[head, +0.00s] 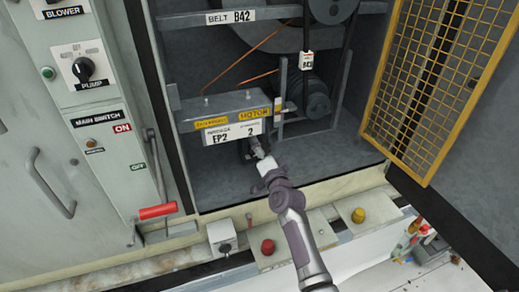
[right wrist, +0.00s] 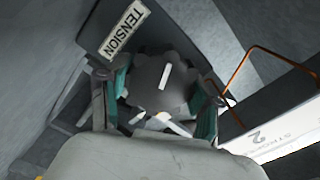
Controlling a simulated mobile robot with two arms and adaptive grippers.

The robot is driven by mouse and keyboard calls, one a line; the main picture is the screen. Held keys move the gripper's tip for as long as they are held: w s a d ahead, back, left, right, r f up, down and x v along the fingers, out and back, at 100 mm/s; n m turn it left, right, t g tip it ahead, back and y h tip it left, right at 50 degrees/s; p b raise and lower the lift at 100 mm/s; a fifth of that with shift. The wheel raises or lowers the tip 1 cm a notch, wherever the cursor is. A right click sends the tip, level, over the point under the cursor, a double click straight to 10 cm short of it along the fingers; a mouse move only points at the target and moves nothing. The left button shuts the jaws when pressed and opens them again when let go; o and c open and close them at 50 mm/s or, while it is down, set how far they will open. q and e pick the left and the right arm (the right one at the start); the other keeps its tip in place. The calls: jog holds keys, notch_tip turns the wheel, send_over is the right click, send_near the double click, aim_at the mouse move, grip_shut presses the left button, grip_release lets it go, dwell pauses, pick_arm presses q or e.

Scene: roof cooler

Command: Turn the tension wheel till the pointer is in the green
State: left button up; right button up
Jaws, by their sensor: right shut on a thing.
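The tension wheel (right wrist: 172,72) is a grey scalloped knob with a white mark on its face, under a dark plate with a TENSION label (right wrist: 122,28). My right gripper (right wrist: 163,100) is shut on the wheel, with its teal-padded fingers on either side of the rim. In the head view my right gripper (head: 257,152) reaches into the open cabinet just below the grey motor box (head: 225,108); the wheel is mostly hidden there. My left gripper is not in view.
A yellow mesh door (head: 432,90) stands open on the right. A control panel (head: 85,90) and a red-handled lever (head: 158,211) are on the left. Red (head: 267,247) and yellow (head: 358,215) knobs sit along the front ledge. Belts and pulleys (head: 312,95) are behind.

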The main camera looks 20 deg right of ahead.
dwell(0.3)
jog(key=o, duration=1.1)
jog(key=shift+o, duration=0.2)
jog(key=shift+s, duration=0.1)
jog(key=s, duration=1.2)
jog(key=shift+d, duration=0.2)
jog(key=shift+w, duration=0.1)
